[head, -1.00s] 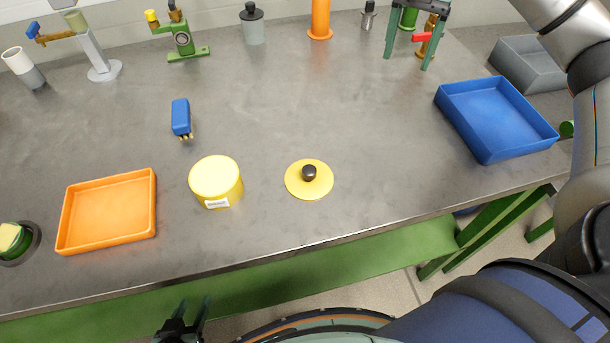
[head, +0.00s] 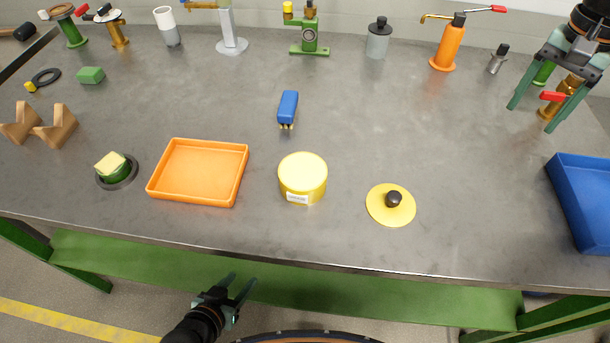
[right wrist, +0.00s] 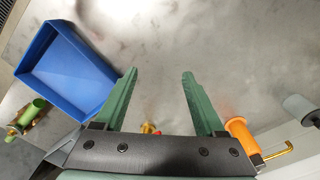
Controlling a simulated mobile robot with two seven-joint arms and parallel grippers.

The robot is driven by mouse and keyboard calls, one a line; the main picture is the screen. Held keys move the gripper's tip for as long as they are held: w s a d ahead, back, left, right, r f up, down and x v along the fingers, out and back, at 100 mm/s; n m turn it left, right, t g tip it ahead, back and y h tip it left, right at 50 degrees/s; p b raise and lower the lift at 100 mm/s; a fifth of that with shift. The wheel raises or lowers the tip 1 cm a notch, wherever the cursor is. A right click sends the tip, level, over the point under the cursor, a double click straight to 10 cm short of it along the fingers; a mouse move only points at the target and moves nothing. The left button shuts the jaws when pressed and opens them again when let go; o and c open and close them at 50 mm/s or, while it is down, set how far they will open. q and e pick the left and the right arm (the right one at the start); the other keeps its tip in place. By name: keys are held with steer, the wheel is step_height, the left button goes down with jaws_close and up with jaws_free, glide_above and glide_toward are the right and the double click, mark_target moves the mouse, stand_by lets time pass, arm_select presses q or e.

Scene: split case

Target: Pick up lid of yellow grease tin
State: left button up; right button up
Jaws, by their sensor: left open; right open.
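The yellow grease tin (head: 303,180) stands upright near the front middle of the bench, with a white label on its side. A flat yellow lid (head: 391,207) with a dark round knob lies on the bench to its right, apart from it. My left gripper (head: 240,284) is open and empty, in front of and below the bench's front edge. My right gripper (head: 535,106) is open and empty over the back right of the bench, far from the lid. In the right wrist view its open fingers (right wrist: 158,82) show with nothing between them.
An orange tray (head: 199,200) lies left of the tin. A blue-bodied item (head: 288,108) lies behind it. A blue tray (head: 586,200) sits at the right edge, also in the right wrist view (right wrist: 68,75). An orange pump bottle (head: 449,45) stands at the back. The bench around the lid is clear.

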stand_by(0.5)
steer(key=shift+c, duration=0.6)
steer(key=r+m+p, duration=0.1)
steer(key=m+p, duration=0.8)
steer(key=m, duration=1.4)
glide_above(395, 196)
step_height(395, 196, down, 7)
steer(key=shift+w+f+p, duration=0.1)
steer(key=shift+f+p, duration=0.05)
steer(key=shift+p, duration=0.25)
step_height(395, 196, down, 5)
steer(key=shift+f+p, duration=0.1)
steer(key=shift+p, duration=0.4)
arm_select(q)
step_height(395, 196, up, 8)
steer(key=s+a, duration=0.1)
steer(key=a, duration=0.2)
steer(key=shift+s+n+y, duration=0.25)
steer(key=shift+n+y, duration=0.05)
steer(key=shift+y, duration=0.1)
